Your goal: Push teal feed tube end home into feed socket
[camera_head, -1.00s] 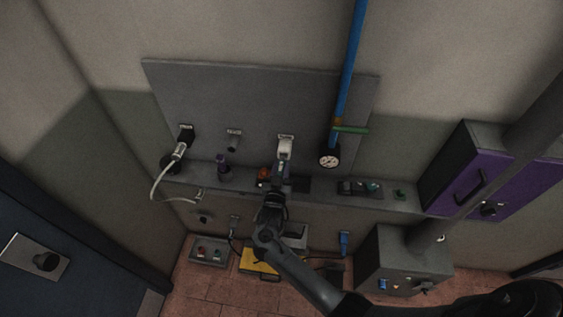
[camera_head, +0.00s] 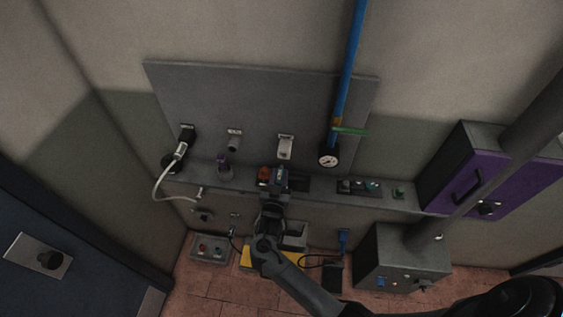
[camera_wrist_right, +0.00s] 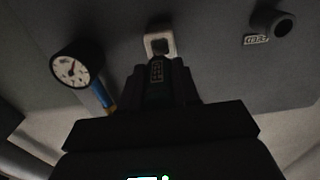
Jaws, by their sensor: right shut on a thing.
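My right gripper (camera_head: 278,180) is in front of the panel, just below the pale square socket (camera_head: 285,147). In the right wrist view my gripper (camera_wrist_right: 160,85) is shut on a dark block with small pale marks (camera_wrist_right: 157,72). The block's end is close to the pale socket (camera_wrist_right: 159,43); I cannot tell whether they touch. The feed socket (camera_wrist_right: 284,26), a dark round stub with a FEED label, is at upper right there. A matching stub (camera_head: 234,140) is left of the pale socket in the head view. I cannot make out a teal tube end. My left gripper is not visible.
A gauge (camera_head: 328,160) sits under a blue pipe (camera_head: 347,70) at right. A pale hose (camera_head: 158,180) hangs from a black plug at left. A purple-fronted box (camera_head: 470,180) stands at right.

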